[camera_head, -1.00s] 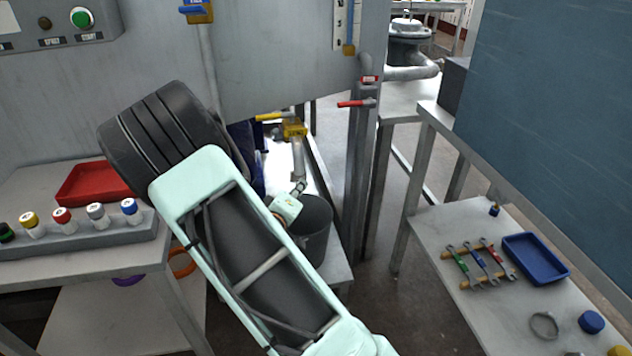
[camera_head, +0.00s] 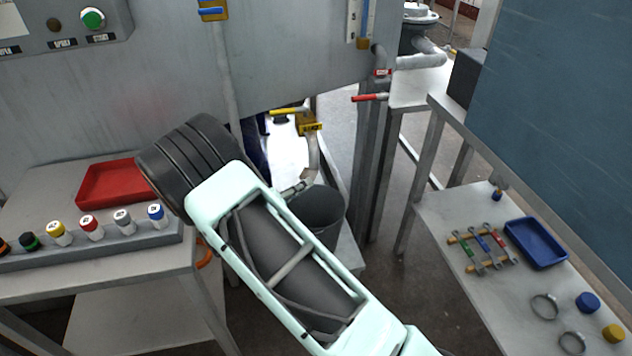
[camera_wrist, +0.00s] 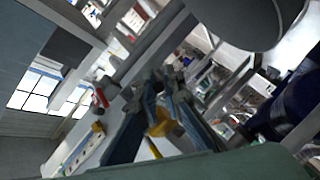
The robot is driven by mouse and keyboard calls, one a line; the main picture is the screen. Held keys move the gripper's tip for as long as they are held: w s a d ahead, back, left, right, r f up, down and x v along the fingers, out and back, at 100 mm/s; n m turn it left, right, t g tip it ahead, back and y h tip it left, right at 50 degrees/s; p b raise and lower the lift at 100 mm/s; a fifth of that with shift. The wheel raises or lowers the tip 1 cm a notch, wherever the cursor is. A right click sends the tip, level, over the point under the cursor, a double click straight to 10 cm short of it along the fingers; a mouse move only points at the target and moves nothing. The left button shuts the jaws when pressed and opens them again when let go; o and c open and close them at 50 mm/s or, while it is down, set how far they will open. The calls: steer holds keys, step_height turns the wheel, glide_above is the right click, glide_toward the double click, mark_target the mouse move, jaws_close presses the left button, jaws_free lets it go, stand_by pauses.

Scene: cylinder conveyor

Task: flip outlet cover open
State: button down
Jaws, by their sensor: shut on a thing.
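The outlet pipe (camera_head: 313,155) bends down below a yellow valve block (camera_head: 309,126) in the head view. Its lower end is over a grey bucket (camera_head: 322,212). My pale green arm hides most of my gripper there. In the wrist view my gripper (camera_wrist: 163,82) has its two dark fingers closing together at a small grey part, which I take to be the outlet cover; it is too small and dark to make out its shape or how far it is open. A yellow piece (camera_wrist: 163,122) shows between the fingers.
A red-handled valve (camera_head: 370,97) is right of the outlet by a grey post. A left table holds a red tray (camera_head: 108,183) and a rack of coloured-cap bottles. A right table holds a blue tray (camera_head: 535,243), wrenches and rings.

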steer(key=shift+a+m+g+h, duration=0.3)
steer(key=shift+g+h, duration=0.1)
stand_by(0.3)
steer(key=c, duration=2)
jaws_free()
steer(key=shift+c, duration=0.2)
step_height(320, 180, up, 10)
steer(key=shift+c, duration=0.3)
